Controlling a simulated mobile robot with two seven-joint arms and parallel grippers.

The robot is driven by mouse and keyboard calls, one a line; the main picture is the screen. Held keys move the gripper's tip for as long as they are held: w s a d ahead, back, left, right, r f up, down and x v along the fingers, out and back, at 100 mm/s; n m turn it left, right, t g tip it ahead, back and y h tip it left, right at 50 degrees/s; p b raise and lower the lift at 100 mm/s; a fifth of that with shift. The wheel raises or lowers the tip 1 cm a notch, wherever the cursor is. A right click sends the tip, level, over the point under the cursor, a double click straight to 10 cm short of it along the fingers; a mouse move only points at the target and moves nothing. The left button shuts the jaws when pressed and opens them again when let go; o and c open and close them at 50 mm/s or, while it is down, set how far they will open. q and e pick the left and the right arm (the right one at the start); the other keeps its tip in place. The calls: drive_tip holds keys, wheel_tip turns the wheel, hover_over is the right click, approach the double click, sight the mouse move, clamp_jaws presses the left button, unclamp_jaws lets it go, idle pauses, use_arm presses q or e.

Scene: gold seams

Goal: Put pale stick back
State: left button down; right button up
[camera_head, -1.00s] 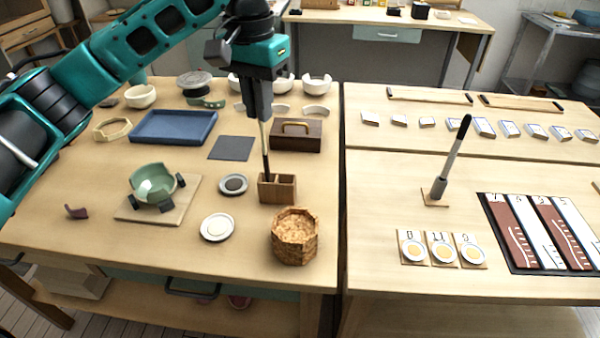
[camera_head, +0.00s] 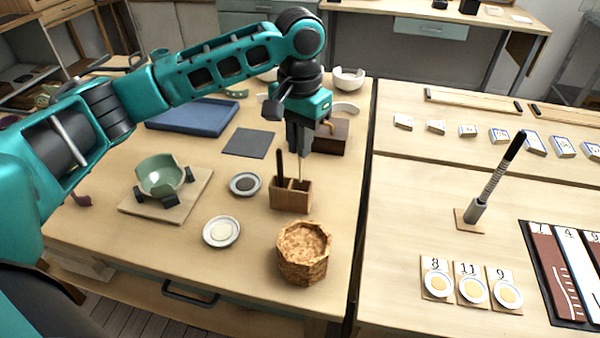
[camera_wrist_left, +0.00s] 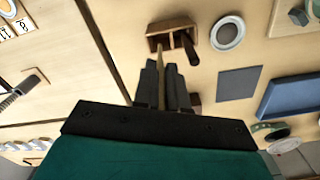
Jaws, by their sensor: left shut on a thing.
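My left gripper (camera_head: 300,148) is shut on the pale stick (camera_head: 301,169), which points down over the right compartment of the small wooden holder (camera_head: 290,199). In the left wrist view the pale stick (camera_wrist_left: 161,70) runs from between the fingertips (camera_wrist_left: 163,92) to the holder (camera_wrist_left: 171,27). I cannot tell how far its tip is inside. A dark stick (camera_head: 280,166) stands in the holder's left compartment. It also shows in the wrist view (camera_wrist_left: 189,48). My right gripper is not in view.
A cork-like pot (camera_head: 303,252) stands in front of the holder, and a brown box (camera_head: 331,137) behind it. Small dishes (camera_head: 221,231) and (camera_head: 245,184) lie to the left. A green bowl (camera_head: 160,175) sits on a board. The dark square mat (camera_head: 248,143) is bare.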

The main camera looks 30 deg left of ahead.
sight(300, 182)
use_arm(q)
wheel_tip(300, 182, down, 7)
drive_tip(key=shift+f+b, duration=0.2)
drive_tip(key=shift+b, duration=0.25)
drive_tip(key=c, duration=1.5)
unclamp_jaws()
drive_tip(key=shift+f, duration=0.1)
drive_tip(key=shift+o, duration=0.2)
wheel_tip(300, 182, up, 12)
drive_tip(key=shift+r+p, duration=0.15)
drive_tip(key=shift+p, duration=0.65)
